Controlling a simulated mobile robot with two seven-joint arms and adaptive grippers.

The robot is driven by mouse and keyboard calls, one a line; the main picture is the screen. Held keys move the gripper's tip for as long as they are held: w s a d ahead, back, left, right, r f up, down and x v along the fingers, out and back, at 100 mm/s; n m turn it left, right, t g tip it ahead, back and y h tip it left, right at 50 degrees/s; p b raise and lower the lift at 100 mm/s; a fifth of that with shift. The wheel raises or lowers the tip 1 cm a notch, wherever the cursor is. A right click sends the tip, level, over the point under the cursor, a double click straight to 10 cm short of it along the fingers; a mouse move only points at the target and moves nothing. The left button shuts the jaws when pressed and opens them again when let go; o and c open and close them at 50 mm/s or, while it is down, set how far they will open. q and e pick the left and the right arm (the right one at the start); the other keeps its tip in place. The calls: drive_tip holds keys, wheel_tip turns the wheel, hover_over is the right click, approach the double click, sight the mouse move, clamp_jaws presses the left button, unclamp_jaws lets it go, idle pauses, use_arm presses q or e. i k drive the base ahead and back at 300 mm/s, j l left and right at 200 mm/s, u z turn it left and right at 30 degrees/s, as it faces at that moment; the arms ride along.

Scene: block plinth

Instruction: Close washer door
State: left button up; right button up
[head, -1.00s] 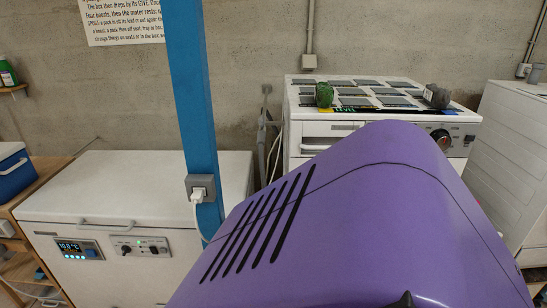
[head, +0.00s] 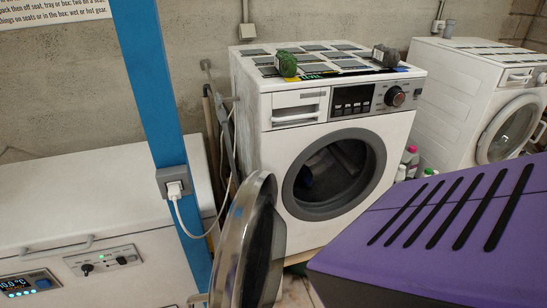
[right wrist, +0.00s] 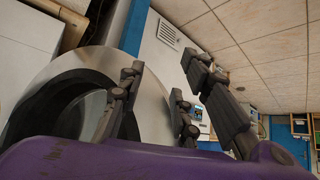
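The white washer (head: 283,165) stands at the centre of the head view with its round dark opening uncovered. Its door (head: 232,245), a silver ring with dark glass, hangs wide open at the opening's left, seen nearly edge-on. In the right wrist view the door's silver rim (right wrist: 95,62) and dark glass fill the left side. My right gripper (right wrist: 163,64) is open there, its dark fingers apart with nothing seen between them. The fingers overlap the rim in the picture; I cannot tell whether they touch it. My left gripper is in neither current view.
My purple arm housing covers the head view's lower right. A blue post (head: 150,95) with a socket (head: 174,182) stands left of the washer, beside a white chest freezer (head: 105,190). A green lump (head: 287,64) and a grey lump (head: 385,56) sit on the washer. Another washer (head: 455,95) stands right.

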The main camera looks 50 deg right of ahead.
sight(243, 262)
drive_tip(key=i+j+z, duration=0.15)
drive_tip(key=z, duration=0.35)
drive_tip(key=i+j+z, duration=0.1)
drive_tip(key=z, duration=0.4)
drive_tip(key=j+z, duration=0.25)
drive_tip(key=z, duration=0.2)
drive_tip(key=i+j, duration=0.05)
